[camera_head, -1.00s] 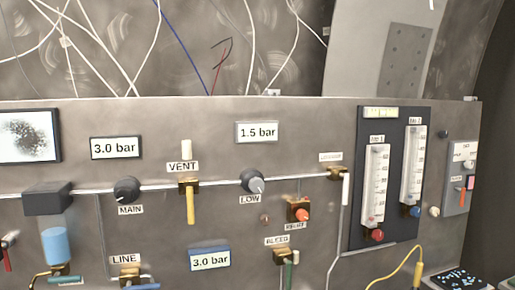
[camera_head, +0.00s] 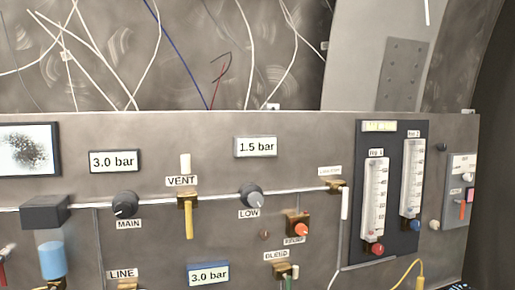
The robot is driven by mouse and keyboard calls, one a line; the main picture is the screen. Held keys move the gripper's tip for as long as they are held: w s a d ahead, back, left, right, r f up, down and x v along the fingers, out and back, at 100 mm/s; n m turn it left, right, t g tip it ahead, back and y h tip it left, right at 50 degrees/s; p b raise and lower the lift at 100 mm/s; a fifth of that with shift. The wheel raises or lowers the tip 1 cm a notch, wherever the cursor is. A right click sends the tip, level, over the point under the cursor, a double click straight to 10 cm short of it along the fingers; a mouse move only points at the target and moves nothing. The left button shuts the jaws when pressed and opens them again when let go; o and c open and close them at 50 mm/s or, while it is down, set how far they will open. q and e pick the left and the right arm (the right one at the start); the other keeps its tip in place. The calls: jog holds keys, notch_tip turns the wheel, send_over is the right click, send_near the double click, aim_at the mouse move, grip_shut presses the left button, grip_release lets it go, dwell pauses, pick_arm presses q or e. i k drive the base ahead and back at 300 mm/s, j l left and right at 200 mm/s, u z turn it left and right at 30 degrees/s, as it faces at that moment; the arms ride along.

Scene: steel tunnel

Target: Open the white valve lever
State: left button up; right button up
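A white valve lever (camera_head: 345,203) hangs straight down from a small brass valve (camera_head: 336,186) on the grey panel, right of centre, below a small label too blurred to read. The valve sits at the right end of a horizontal pipe, where a thin pipe turns downward. Another white piece (camera_head: 185,164) stands upright above the brass VENT valve (camera_head: 187,201), which has a yellow lever (camera_head: 189,222) hanging down. Neither of my grippers is in view.
Right of the white lever is a dark flowmeter board (camera_head: 394,134) with two tubes. To the left are the LOW knob (camera_head: 250,195) and MAIN knob (camera_head: 125,204). Below are an orange-red knob (camera_head: 302,229) and the BLEED valve (camera_head: 279,271). Loose cables hang above the panel.

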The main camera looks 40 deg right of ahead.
aim_at(345, 190)
jog(key=z, duration=1.8)
